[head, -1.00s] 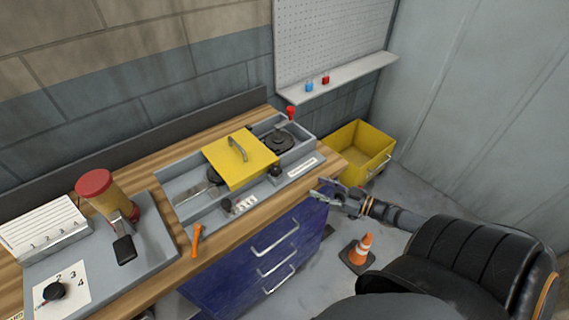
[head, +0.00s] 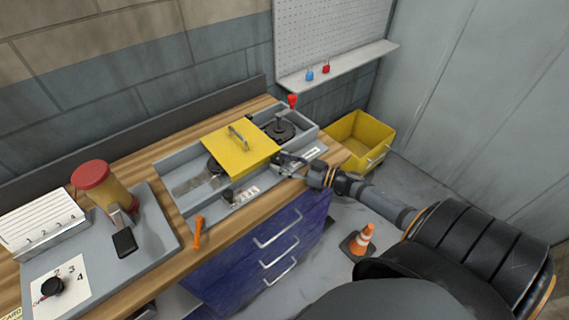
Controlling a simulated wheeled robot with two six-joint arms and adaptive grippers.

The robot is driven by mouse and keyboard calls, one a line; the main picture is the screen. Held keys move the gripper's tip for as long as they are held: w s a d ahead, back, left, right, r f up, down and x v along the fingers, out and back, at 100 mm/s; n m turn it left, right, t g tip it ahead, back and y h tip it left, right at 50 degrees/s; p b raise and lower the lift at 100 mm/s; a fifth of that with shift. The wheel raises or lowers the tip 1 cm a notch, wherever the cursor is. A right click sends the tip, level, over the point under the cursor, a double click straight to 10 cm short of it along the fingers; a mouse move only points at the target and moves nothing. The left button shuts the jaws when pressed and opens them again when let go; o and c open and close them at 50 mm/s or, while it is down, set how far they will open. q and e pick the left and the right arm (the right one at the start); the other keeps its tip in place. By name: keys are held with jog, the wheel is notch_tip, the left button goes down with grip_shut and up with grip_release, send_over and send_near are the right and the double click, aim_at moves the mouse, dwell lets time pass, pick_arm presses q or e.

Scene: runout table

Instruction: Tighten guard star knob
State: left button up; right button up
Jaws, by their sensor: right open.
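The yellow guard (head: 240,151) with its grey handle lies across the grey tray unit (head: 170,187) on the wooden bench. The dark star knob at the guard's front right corner is now largely hidden by my right gripper. My right gripper (head: 284,161) is open, with its fingers at the knob's place. I cannot tell whether the fingers touch the knob or sit around it. My left gripper is not in view.
A black round fixture (head: 281,129) and a red knob (head: 292,101) stand behind the gripper. An orange-handled tool (head: 198,232) lies at the bench's front edge. A yellow bin (head: 356,141) and a traffic cone (head: 362,240) stand on the floor at right.

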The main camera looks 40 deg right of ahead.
jog(key=c, duration=0.9)
jog(key=shift+a+r+m+t+h+p, duration=0.1)
jog(key=shift+r+m+t+h+p, duration=0.2)
jog(key=shift+h+p, duration=0.4)
jog(key=m+h+p, duration=0.2)
jog(key=h+p, duration=0.1)
jog(key=a+m+t+h+p, duration=0.1)
jog(key=m+h+p, duration=0.1)
jog(key=h+p, duration=0.1)
jog(key=m+t+h+p, duration=0.1)
jog(key=m+h+p, duration=0.1)
jog(key=p, duration=0.3)
jog(key=shift+s+a+m+h, duration=0.15)
jog(key=shift+m+h, duration=0.25)
jog(key=shift+h, duration=0.5)
jog(key=shift+a+f+m+h+p, duration=0.1)
jog(key=shift+f+m+h+p, duration=0.05)
jog(key=shift+m+h+p, duration=0.6)
jog(key=shift+a+f+m+h+p, duration=0.15)
jog(key=shift+m+h+p, duration=0.25)
jog(key=shift+h, duration=0.55)
jog(key=shift+d, duration=0.1)
jog(key=o, duration=0.9)
